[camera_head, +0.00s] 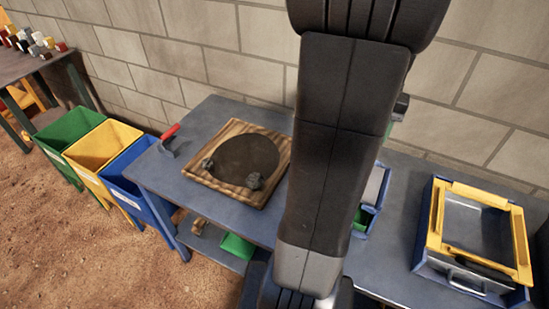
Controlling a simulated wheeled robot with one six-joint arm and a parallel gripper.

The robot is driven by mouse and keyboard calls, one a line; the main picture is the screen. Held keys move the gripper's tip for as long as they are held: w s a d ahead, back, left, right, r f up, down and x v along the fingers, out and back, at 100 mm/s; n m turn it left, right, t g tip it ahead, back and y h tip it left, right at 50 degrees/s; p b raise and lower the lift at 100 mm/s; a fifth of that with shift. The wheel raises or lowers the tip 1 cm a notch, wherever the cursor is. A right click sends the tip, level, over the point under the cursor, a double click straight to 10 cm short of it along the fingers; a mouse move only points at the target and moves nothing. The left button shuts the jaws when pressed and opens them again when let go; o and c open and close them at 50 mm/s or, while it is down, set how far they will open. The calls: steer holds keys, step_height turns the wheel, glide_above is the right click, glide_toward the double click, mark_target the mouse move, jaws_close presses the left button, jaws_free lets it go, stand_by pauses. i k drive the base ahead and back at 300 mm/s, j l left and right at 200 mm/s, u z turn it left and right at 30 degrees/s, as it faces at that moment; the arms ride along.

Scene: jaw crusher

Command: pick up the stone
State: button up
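Two dark grey stones lie at the edge of the dark round plate (248,157) set in a square wooden board on the blue-grey table. One stone (208,163) is at the plate's left edge, and the other stone (253,181) is at its front edge. Nothing in view touches either stone. The frame does not tell which one is meant. My arm stands large in the middle of the picture, right of the board, and hides part of the table. My gripper's fingers do not show.
Green (68,129), yellow (101,146) and blue (130,177) bins stand left of the table (221,212). A red-handled tool (170,133) lies at its left edge. A yellow-rimmed blue box (436,222) stands at the right. A block wall rises behind.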

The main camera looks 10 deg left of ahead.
mark_target(207, 164)
steer(key=j+u, duration=0.15)
steer(key=j, duration=0.3)
steer(key=i+j+u, duration=0.15)
steer(key=j, duration=0.25)
steer(key=i+j+u, duration=0.15)
steer(key=j, duration=0.25)
steer(key=j+u, duration=0.15)
steer(key=j, duration=0.3)
steer(key=i, duration=0.05)
